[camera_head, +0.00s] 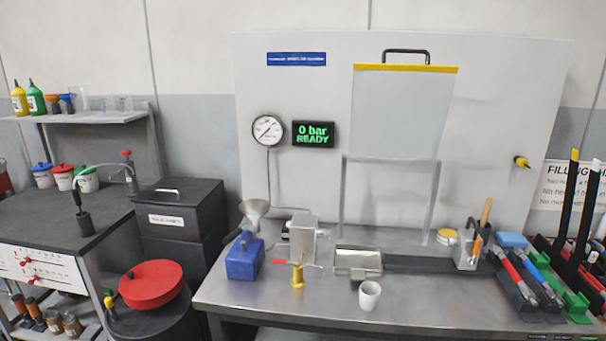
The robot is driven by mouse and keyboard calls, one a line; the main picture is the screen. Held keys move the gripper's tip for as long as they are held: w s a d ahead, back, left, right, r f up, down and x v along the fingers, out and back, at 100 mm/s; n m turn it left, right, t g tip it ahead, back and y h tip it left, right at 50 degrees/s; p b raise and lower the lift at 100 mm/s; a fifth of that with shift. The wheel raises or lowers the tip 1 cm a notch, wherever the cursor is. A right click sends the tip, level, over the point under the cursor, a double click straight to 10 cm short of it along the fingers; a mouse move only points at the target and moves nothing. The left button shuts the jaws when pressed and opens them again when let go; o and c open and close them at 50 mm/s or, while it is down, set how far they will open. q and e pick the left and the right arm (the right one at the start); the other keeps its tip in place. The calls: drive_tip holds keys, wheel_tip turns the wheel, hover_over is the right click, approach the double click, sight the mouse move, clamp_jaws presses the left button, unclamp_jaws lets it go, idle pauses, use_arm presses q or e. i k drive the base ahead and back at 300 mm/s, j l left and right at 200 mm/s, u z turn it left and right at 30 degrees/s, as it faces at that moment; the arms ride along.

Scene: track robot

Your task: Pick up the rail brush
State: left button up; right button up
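I cannot say for sure which thing is the rail brush. A small grey metal holder (463,259) stands at the right part of the steel bench (310,311). A wooden handle (486,212) sticks up out of it, tilted slightly right, beside a dark hooked tool and an orange-handled one. The lower end of the wooden handle is hidden in the holder, so I cannot see bristles. Neither of my grippers is in view.
A white cup (369,295), a metal tray (358,262), a yellow stand with a red handle (298,272) and a blue container (244,257) stand on the bench. Red and blue tools (519,275) lie right of the holder. Black posts (570,195) rise at far right.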

sight(486, 211)
drive_tip(key=z, duration=1.25)
